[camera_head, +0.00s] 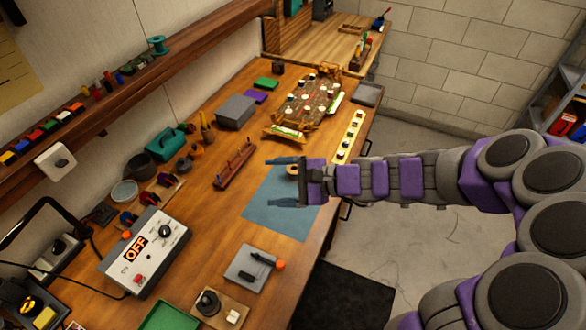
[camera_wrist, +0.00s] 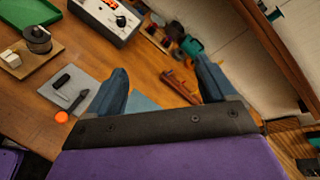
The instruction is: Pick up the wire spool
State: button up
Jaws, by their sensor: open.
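Several spool-like things are in view, and I cannot tell for sure which is the wire spool. A teal spool (camera_head: 157,46) stands on the wall shelf in the head view. A dark spool (camera_head: 208,302) sits on a small tan board at the front of the bench; it also shows at upper left in the wrist view (camera_wrist: 37,38). Red-and-black reels (camera_head: 168,180) lie at the bench's left side. My gripper (camera_head: 283,181) is open and empty above the blue mat (camera_head: 285,222), apart from all of these. Its two blue fingers spread wide in the wrist view (camera_wrist: 160,68).
A grey control box (camera_head: 145,250) marked OFF, a green tray (camera_head: 170,317) and a grey plate (camera_head: 252,268) with tools occupy the front bench. A wooden rack (camera_head: 234,166) and a car chassis (camera_head: 311,103) stand farther back. The shelf overhangs the bench's left side.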

jog(key=w+d+f+m+t+p, duration=0.1)
jog(key=w+d+f+m+t, duration=0.45)
jog(key=w+m, duration=0.35)
jog(key=m+t+h+p, duration=0.1)
jog(key=m+t+h, duration=0.1)
jog(key=m+h, duration=0.35)
send_near(292, 167)
jog(key=shift+w+a+f+m+g+y+b, duration=0.25)
jog(key=shift+w+a+f+m+y+b, duration=0.55)
jog(key=shift+w+f, duration=0.25)
jog(key=shift+w+a+f, duration=0.15)
jog(key=shift+w+a, duration=0.15)
jog(key=shift+a, duration=0.1)
jog(key=shift+n, duration=0.25)
jog(key=x, duration=0.4)
jog(key=shift+w+d+b, duration=0.2)
jog(key=shift+w+b, duration=0.05)
jog(key=shift+b, duration=0.1)
jog(key=shift+w+a+f, duration=0.15)
jog(key=shift+w+a, duration=0.2)
jog(key=shift+a, duration=0.15)
jog(key=shift+c, duration=0.4)
jog(key=shift+d, duration=0.1)
jog(key=c, duration=1)
